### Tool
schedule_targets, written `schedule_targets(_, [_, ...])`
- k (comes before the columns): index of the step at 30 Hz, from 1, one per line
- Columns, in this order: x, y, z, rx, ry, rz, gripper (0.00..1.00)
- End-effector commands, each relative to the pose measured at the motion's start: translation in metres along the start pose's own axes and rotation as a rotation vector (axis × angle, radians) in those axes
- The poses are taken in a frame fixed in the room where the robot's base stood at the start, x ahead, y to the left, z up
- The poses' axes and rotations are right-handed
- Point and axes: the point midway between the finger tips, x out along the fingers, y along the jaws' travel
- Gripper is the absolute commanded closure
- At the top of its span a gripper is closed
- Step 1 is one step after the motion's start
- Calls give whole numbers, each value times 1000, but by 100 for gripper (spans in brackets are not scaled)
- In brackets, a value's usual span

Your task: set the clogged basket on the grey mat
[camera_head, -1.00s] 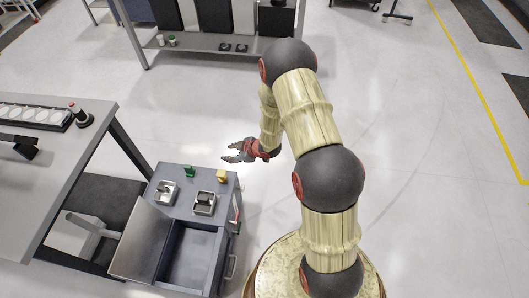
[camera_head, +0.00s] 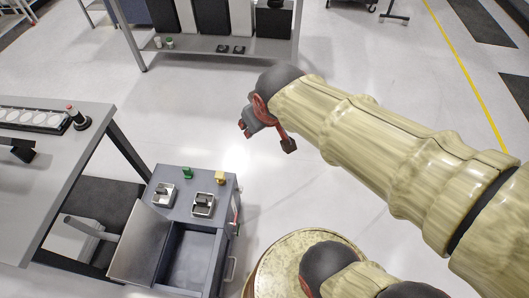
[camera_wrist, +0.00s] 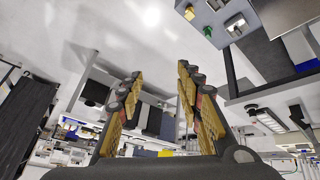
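I cannot tell which, if either, is the clogged basket.
A green piece (camera_head: 188,173) and a yellow piece (camera_head: 220,177) stand at the cabinet's back edge. An open grey compartment (camera_head: 190,260) is at its front. A grey table (camera_head: 60,165) stands left, a shelf (camera_head: 200,47) at the back. Floor behind the cabinet is clear.

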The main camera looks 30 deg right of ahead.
Motion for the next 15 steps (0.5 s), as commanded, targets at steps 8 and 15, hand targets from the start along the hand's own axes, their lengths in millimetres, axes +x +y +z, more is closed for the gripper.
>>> schedule_targets(8, [-67,-34,65,99,-45,-96,64])
schedule_targets(15, [-74,-40,76,111,-58,-114,64])
